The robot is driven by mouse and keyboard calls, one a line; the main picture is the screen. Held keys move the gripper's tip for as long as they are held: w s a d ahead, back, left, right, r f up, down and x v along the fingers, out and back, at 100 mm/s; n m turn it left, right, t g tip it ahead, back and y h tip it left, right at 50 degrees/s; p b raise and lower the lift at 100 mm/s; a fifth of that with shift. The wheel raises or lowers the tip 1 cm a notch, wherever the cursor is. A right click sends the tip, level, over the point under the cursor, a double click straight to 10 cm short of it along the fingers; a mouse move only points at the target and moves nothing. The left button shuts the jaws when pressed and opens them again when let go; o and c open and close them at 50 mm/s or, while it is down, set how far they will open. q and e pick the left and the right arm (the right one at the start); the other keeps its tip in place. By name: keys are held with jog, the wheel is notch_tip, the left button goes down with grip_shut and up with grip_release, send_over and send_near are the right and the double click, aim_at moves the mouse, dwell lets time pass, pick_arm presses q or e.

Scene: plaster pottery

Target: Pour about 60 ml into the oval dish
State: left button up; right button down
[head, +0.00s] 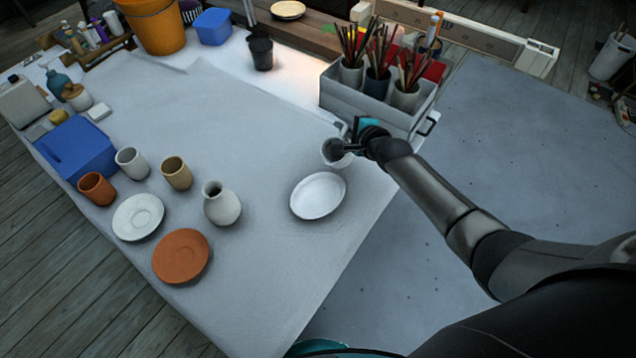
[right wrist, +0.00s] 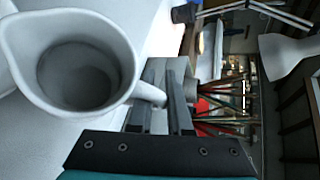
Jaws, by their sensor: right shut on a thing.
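The oval dish (head: 318,196) is white and shallow, on the pale table near its right edge. My right gripper (head: 352,147) is shut on the handle of a white jug (head: 332,154), just beyond the dish's upper right rim in the head view. In the right wrist view the jug (right wrist: 125,60) fills the left side, with its handle between my fingers (right wrist: 165,98). I look into its mouth; a grey surface shows inside, and I cannot tell how much liquid it is. No stream shows. My left gripper is not in view.
A grey crate (head: 345,101) with pots of brushes stands just behind my right gripper. A white vase (head: 221,204), an orange plate (head: 181,257), a white saucer (head: 138,218) and several cups stand left of the dish. The table between vase and dish is clear.

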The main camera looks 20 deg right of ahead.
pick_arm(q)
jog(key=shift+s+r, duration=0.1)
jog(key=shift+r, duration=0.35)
pick_arm(e)
jog(key=shift+s+a+r+n+t+h, duration=0.3)
jog(key=shift+s+a+r+n+t, duration=0.4)
jog(key=shift+n+t, duration=0.2)
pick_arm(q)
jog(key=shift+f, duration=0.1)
pick_arm(e)
jog(key=shift+a+r, duration=0.1)
jog(key=shift+r, duration=0.05)
pick_arm(q)
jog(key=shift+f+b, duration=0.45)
jog(key=shift+b, duration=0.2)
pick_arm(e)
jog(key=shift+s+a+n+t+h, duration=0.15)
jog(key=shift+n+t+h, duration=0.15)
jog(key=shift+t, duration=0.1)
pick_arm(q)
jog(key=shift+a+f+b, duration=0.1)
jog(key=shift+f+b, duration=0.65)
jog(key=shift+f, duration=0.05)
pick_arm(e)
jog(key=shift+s+a+r+n+t, duration=0.15)
jog(key=shift+s+a+n+t, duration=0.1)
jog(key=shift+n+t, duration=0.2)
